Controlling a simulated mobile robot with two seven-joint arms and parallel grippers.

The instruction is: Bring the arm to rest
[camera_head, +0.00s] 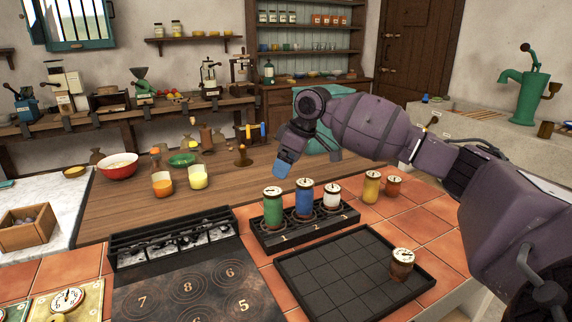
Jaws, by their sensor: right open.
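My right arm comes in from the right, purple and bent, and ends in my right gripper (288,163). The gripper is open and holds nothing that I can see. It hangs above the wooden counter (120,205), behind a black rack (305,234). In the rack stand a green canister (272,208), a blue canister (304,202) and a white canister (331,196), upright with pale dial lids. The gripper is apart from them. My left gripper is out of view.
A black gridded tray (345,285) holds one brown jar (401,265). A yellow jar (371,187) and an orange jar (393,186) stand near my forearm. A numbered hob (190,290) lies at front left. A teal object (323,140) is partly hidden behind my arm.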

